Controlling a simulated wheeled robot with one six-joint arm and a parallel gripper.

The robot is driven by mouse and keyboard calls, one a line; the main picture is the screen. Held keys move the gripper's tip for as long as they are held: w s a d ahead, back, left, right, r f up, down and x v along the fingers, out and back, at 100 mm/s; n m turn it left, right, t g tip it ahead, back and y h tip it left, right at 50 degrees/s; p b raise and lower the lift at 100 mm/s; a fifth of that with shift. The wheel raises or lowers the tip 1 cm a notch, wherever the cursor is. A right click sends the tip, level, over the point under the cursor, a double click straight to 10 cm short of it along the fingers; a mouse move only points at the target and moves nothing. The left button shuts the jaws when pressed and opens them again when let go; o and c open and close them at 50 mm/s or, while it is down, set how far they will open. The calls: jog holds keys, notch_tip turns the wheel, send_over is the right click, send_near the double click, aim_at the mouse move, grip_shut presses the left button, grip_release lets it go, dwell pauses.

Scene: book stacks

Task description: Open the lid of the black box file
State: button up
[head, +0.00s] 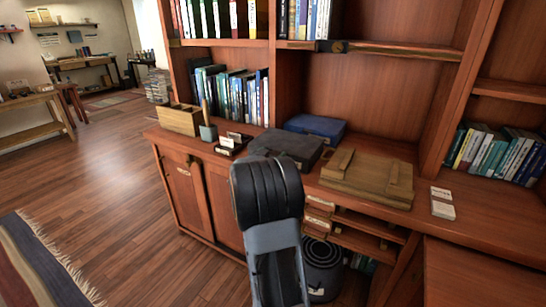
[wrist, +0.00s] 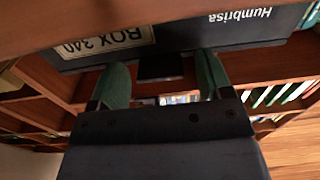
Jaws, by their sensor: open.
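The black box file (head: 286,147) lies shut on the wooden counter, partly hidden by my arm in the head view. In the wrist view its dark front (wrist: 185,40) fills the upper part, with an upside-down "BOX 340" label and the word "Humbrisa". A small dark tab (wrist: 160,67) sticks out from its edge. My gripper (wrist: 162,72) is open, with one green finger on each side of the tab and a gap to each. I cannot tell whether the fingertips touch the box. My gripper is hidden in the head view.
A blue box (head: 315,127) lies just behind the black one. A wooden case (head: 368,176) is to the right, and a small card stand (head: 232,143) and wooden bin (head: 180,119) are to the left. Shelves of books (head: 232,93) rise behind.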

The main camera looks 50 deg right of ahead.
jog(key=shift+w+d, duration=0.1)
jog(key=shift+d, duration=0.1)
jog(key=shift+c, duration=0.3)
jog(key=c, duration=1.2)
jog(key=shift+r, duration=0.15)
